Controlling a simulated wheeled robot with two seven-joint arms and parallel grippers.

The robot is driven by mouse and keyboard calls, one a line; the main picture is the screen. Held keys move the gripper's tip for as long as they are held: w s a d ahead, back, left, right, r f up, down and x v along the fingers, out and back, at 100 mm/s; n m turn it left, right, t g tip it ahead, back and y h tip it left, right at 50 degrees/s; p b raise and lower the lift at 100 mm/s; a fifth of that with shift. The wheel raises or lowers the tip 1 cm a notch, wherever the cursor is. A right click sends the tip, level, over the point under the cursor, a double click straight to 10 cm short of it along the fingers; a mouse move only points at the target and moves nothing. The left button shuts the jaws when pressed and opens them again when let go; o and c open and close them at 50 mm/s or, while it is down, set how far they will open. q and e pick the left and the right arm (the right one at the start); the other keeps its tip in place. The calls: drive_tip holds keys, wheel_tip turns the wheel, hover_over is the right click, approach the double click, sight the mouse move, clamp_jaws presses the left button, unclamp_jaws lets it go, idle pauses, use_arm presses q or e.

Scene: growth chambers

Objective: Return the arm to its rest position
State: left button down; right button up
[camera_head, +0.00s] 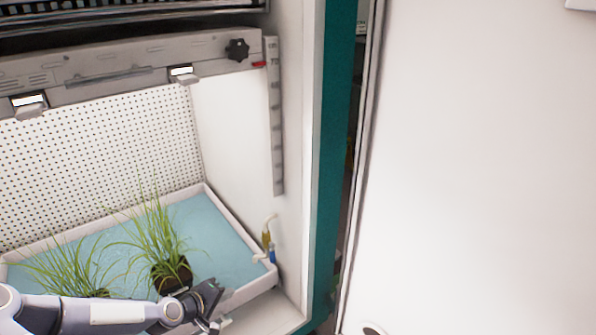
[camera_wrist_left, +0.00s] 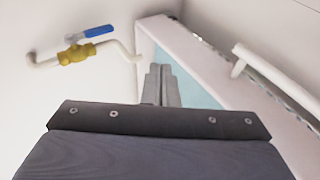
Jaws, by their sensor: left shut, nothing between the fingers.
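My left arm comes in from the lower left along the front of the growth chamber. Its gripper (camera_head: 212,303) is at the front right of the tray (camera_head: 238,221), just right of the nearer plant pot, and looks empty. In the left wrist view the two fingers (camera_wrist_left: 160,84) are together with nothing between them. The tray's rim (camera_wrist_left: 205,58) and blue inside lie beyond them. My right gripper is not in view.
Two grassy potted plants (camera_head: 158,236) (camera_head: 66,271) stand in the tray, close behind my arm. A brass valve (camera_head: 267,238) with a blue handle sits at the tray's right; the valve also shows in the wrist view (camera_wrist_left: 77,53). A white door panel (camera_head: 470,170) fills the right.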

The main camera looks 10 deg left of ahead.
use_arm(q)
drive_tip(key=s+d+r+m+g, duration=0.2)
drive_tip(key=s+d+r+m, duration=0.3)
drive_tip(key=s+r, duration=0.7)
drive_tip(key=s+d+r+m+g, duration=0.35)
drive_tip(key=s+r, duration=0.65)
drive_tip(key=s, duration=0.4)
wheel_tip(320, 180, up, 34)
drive_tip(key=d+m+p, duration=0.1)
drive_tip(key=p, duration=3.3)
drive_tip(key=shift+r+t+y, duration=0.25)
drive_tip(key=shift+t+y, duration=0.05)
drive_tip(key=shift+t, duration=0.05)
drive_tip(key=shift+s, duration=0.1)
